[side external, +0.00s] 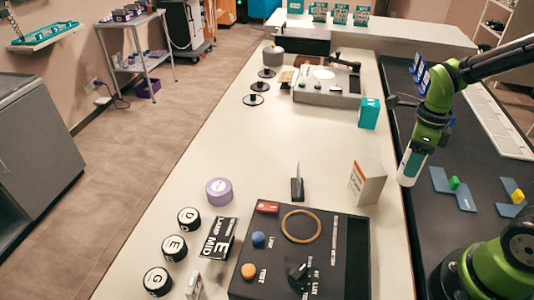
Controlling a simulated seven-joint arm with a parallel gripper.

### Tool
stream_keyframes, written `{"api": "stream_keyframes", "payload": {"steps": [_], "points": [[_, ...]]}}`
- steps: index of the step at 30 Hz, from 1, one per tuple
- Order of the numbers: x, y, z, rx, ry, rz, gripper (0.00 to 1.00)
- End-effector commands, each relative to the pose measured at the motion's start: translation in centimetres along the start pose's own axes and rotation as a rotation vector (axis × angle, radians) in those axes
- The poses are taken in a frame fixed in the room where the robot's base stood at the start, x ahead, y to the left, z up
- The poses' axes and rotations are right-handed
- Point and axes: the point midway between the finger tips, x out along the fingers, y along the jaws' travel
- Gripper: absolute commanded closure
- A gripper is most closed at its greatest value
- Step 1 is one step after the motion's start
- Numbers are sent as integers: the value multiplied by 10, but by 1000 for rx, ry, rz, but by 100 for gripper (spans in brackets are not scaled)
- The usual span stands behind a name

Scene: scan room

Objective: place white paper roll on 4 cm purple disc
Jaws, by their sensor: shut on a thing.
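A purple disc (219,191), short and round with a paler top, lies flat on the pale table left of centre. My gripper (413,150) is at the right, at the lower end of the green arm, above the boundary between the pale table and the dark bench. It is shut on a white paper roll (409,170), which hangs slightly tilted below it, well right of the disc and apart from it. The fingers are too small to make out clearly, and the roll's upper end is hidden by the gripper.
A white-and-orange box (367,183) and a dark upright stand (297,187) stand between the roll and the disc. A black panel (330,250) with knobs and a ring lies in front. Black lettered discs (174,247) lie near the purple one. The table's middle is clear.

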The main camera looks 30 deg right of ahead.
Motion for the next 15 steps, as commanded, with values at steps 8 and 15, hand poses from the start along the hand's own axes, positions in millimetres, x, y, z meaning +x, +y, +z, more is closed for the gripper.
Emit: {"api": "stream_keyframes", "payload": {"steps": [8,15], "points": [[-38,5,-5,-1,-7,-5,84],[-88,5,-5,0,-4,-4,84]]}}
